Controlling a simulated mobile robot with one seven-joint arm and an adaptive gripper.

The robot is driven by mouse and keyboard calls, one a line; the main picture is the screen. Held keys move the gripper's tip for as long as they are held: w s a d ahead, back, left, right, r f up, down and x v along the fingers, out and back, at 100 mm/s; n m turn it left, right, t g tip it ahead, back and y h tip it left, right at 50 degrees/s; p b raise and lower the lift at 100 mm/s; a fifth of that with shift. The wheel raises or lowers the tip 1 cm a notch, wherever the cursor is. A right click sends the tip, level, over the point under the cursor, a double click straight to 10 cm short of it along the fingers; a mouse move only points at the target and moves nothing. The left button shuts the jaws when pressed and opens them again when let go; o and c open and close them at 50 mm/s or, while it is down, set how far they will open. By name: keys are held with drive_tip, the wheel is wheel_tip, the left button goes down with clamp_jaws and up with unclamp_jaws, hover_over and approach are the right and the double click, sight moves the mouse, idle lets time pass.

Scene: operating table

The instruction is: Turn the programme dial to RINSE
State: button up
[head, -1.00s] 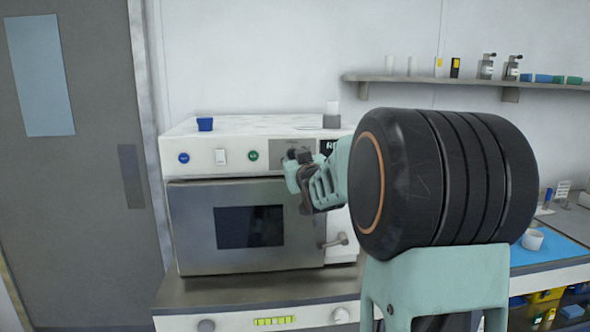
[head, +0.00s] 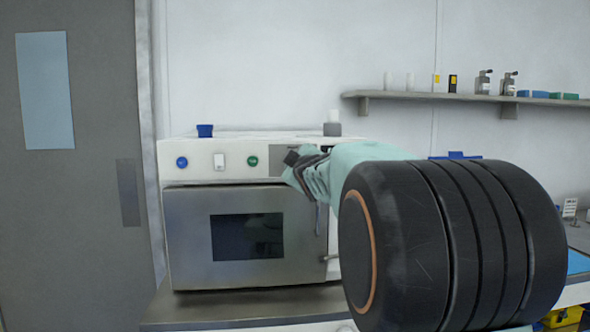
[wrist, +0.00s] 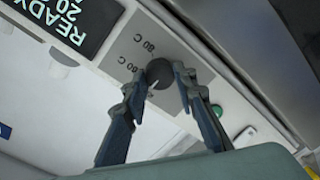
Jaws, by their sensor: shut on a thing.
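The programme dial (wrist: 159,71) is a dark round knob on a grey plate (wrist: 118,50) of the machine's front panel. A small pale pointer line shows at its edge in the wrist view. Two temperature labels, one reading 80 C, show beside it, upside down; no RINSE label is readable. My gripper (wrist: 161,80) has one finger on each side of the dial and is shut on it. In the head view my gripper (head: 296,165) is at the panel and hides the dial.
The steel-doored machine (head: 190,230) also has a blue button (head: 182,162), a white switch (head: 219,161) and a green button (head: 253,161). A dark display (wrist: 68,22) reading READY sits beside the dial plate. A wall shelf (head: 420,95) with bottles is at right.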

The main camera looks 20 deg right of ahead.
drive_tip(key=shift+n, duration=0.3)
drive_tip(key=o, duration=1.2)
drive_tip(key=shift+c, duration=0.2)
drive_tip(key=v, duration=0.7)
drive_tip(key=shift+s, duration=0.25)
